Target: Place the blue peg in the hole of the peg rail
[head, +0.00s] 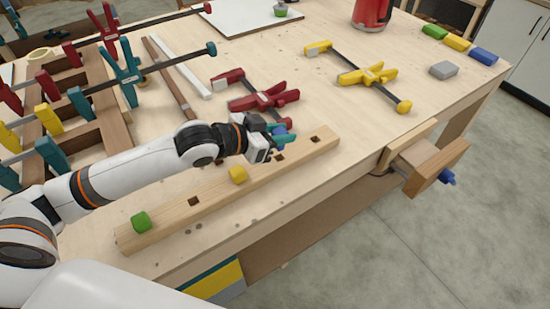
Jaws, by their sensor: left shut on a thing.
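The wooden peg rail (220,190) lies along the front of the workbench. A green peg (141,221) stands near its left end and a yellow peg (237,174) near its middle. Empty square holes show between these two pegs (194,201), right of the yellow peg (278,156) and near the right end (315,139). My left gripper (279,136) is shut on the blue peg (280,129), just behind the rail's right part. The peg is mostly hidden by the fingers, and its height above the bench is unclear. My right gripper is out of view.
The workbench (340,120) has red clamps (263,98) and yellow clamps (367,75) behind the rail. More clamps and a wooden frame (100,110) stand at the left. Coloured blocks (456,43) lie at the back right, and a vise (425,160) juts from the right front edge.

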